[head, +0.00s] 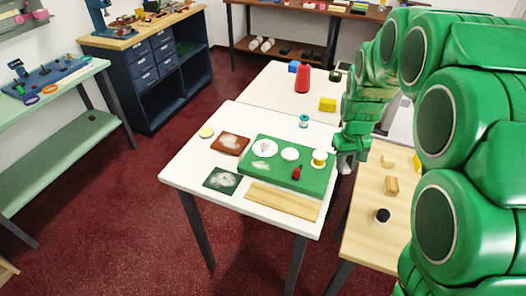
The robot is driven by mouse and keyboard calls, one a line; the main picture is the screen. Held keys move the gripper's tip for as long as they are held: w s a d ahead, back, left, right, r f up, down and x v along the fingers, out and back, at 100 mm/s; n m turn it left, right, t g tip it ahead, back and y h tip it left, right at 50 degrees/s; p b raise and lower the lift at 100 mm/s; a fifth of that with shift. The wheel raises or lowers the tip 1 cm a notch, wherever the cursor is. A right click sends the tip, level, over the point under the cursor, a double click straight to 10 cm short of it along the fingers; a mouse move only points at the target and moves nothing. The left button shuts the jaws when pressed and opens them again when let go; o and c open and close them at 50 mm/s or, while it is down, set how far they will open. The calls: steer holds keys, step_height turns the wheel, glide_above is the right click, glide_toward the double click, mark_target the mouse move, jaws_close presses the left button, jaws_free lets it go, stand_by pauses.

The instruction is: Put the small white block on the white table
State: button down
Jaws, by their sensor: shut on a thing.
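My green arm comes in from the right, and my gripper (346,162) hangs by the right edge of the white table (262,120). It is shut on a small pale thing, which I take for the small white block; it is mostly hidden and hard to tell from the grey fingers. The white table bears a green board (268,178) with white discs, a yellow-and-white spool (319,158) and a small red piece (296,174).
A brown patch (230,144), a dark green patch (222,180) and a wooden strip (283,200) also lie there. A wooden table (360,225) with small blocks stands right.

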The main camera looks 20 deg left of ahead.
steer(key=s+a+r+n, duration=0.2)
steer(key=s+a+n, duration=0.35)
steer(key=a, duration=0.85)
steer(key=s+a+r+n, duration=0.1)
steer(key=s+a+n, duration=0.1)
steer(key=s+a, duration=0.9)
steer(key=s+a+r+n, duration=0.2)
steer(key=s+a+n, duration=0.2)
steer(key=a, duration=1.3)
glide_above(175, 167)
steer(key=shift+d+f, duration=0.15)
steer(key=shift+f, duration=4.85)
steer(key=shift+f, duration=0.1)
steer(key=shift+f, duration=0.15)
step_height(175, 167, down, 2)
steer(key=shift+f, duration=0.45)
